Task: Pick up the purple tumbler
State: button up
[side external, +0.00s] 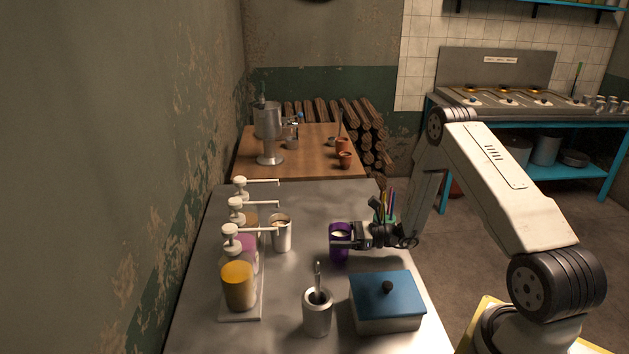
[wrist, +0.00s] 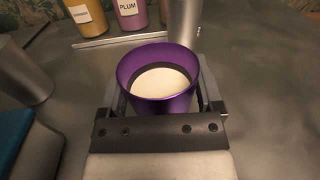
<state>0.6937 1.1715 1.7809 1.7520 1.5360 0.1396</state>
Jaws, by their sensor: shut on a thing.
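The purple tumbler (side external: 339,252) stands upright near the right side of the grey metal table, with a pale, milk-like content inside. In the wrist view the tumbler (wrist: 159,68) sits between my gripper's two fingers, and its open top faces the camera. My gripper (side external: 342,238) reaches in from the right and is shut on the tumbler; it also shows in the wrist view (wrist: 160,100). The tumbler's lower front is hidden by the gripper in the wrist view. I cannot tell whether its base touches the table.
A silver cup (side external: 281,236) stands left of the tumbler, beside a row of pump bottles (side external: 239,285). A blue-lidded box (side external: 387,300) and a metal holder (side external: 317,313) stand in front. A pencil cup (side external: 385,217) is close behind my gripper. The table's back part is clear.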

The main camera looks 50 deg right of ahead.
jog(key=shift+r, duration=0.1)
jog(key=shift+r, duration=0.6)
jog(key=s+a+r, duration=0.1)
jog(key=s+r, duration=0.4)
jog(key=r, duration=0.3)
jog(key=shift+s+a, duration=0.15)
jog(key=s+a+r, duration=0.2)
jog(key=s+r, duration=0.1)
jog(key=s, duration=0.5)
jog(key=shift+s+r, duration=0.15)
jog(key=shift+r, duration=0.15)
jog(key=shift+a, duration=0.15)
jog(key=w+a+m+t+h, duration=0.1)
jog(key=w+a, duration=0.6)
jog(key=a, duration=0.3)
jog(key=shift+r+h, duration=0.15)
jog(key=shift+h, duration=0.15)
jog(key=shift+w, duration=0.15)
